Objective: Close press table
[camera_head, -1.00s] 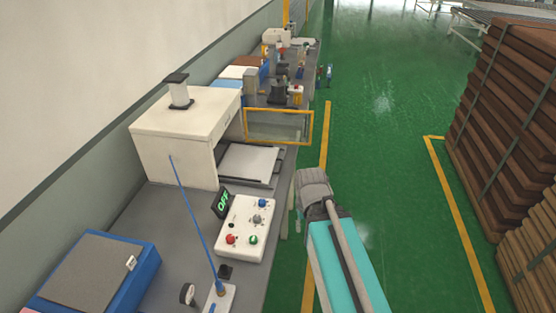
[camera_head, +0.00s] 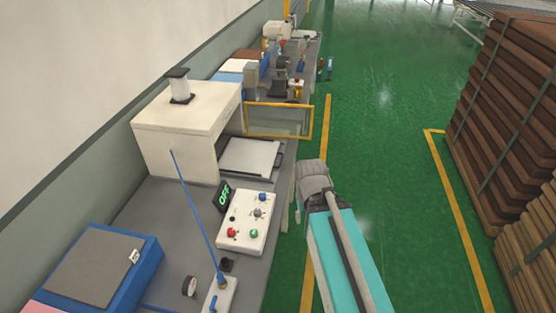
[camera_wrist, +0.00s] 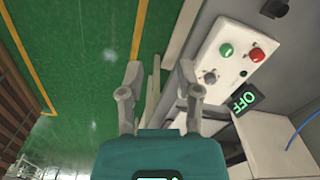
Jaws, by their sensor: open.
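The press (camera_head: 185,140) is a white box with a small cylinder on top, standing on the grey bench. Its press table (camera_head: 250,158), a pale flat plate on dark rails, sticks out from the box's open right side. A white control box (camera_head: 245,225) with coloured buttons sits in front of it, with a small display (camera_head: 223,194) reading OFF in green. The control box also shows in the wrist view (camera_wrist: 225,60). My gripper (camera_wrist: 158,75) is open and empty over the bench's edge, beside the control box.
A yellow-framed clear panel (camera_head: 279,121) stands just beyond the press table. A blue tray with a grey top (camera_head: 95,268) lies at the near left. Brown stacks (camera_head: 510,110) stand on the right. The green aisle (camera_head: 385,150) between is clear.

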